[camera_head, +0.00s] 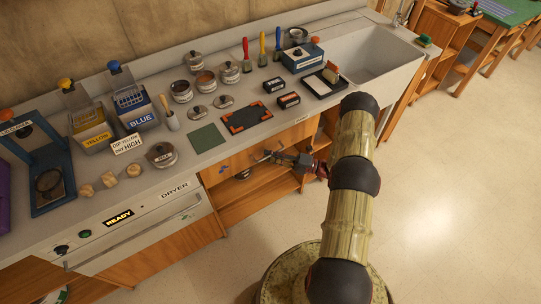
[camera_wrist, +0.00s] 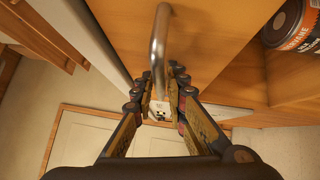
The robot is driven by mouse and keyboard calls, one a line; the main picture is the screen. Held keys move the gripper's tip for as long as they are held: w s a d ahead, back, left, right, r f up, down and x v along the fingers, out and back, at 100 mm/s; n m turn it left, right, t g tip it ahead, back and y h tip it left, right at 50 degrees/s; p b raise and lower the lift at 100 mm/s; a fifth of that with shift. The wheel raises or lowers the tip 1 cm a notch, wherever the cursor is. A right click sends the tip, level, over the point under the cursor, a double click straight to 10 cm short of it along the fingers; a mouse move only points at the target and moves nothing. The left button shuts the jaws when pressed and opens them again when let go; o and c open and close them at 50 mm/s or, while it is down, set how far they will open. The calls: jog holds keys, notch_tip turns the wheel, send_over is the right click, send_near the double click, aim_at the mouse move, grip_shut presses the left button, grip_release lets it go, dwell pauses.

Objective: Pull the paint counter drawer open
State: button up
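The paint counter drawer (camera_head: 232,162) has an orange-brown wooden front under the counter's front edge, right of the dryer. Its front looks about flush with the counter in the head view. In the wrist view the wooden front (camera_wrist: 210,35) fills the top middle. A bent metal bar handle (camera_wrist: 159,40) stands out from it and runs down between my fingers. My gripper (camera_head: 272,157) is at the drawer front, its fingers on either side of the handle, as the wrist view also shows (camera_wrist: 163,88). Whether the pads press on the bar is not clear.
The counter (camera_head: 210,104) above holds pots, brushes, a yellow bin and a blue bin. The dryer (camera_head: 130,233) with its long handle is left of the drawer. An orange-labelled can (camera_wrist: 292,27) stands on the open shelf below. The floor (camera_head: 450,180) at right is clear.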

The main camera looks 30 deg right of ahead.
grip_shut()
dwell(0.5)
jog(key=shift+s, duration=0.1)
jog(key=s+d+p, duration=0.1)
jog(key=s+p, duration=0.1)
jog(key=s, duration=3.1)
jog(key=shift+d, duration=0.15)
jog(key=shift+o, duration=0.6)
grip_release()
jog(key=shift+d, duration=0.1)
jog(key=v, duration=1.2)
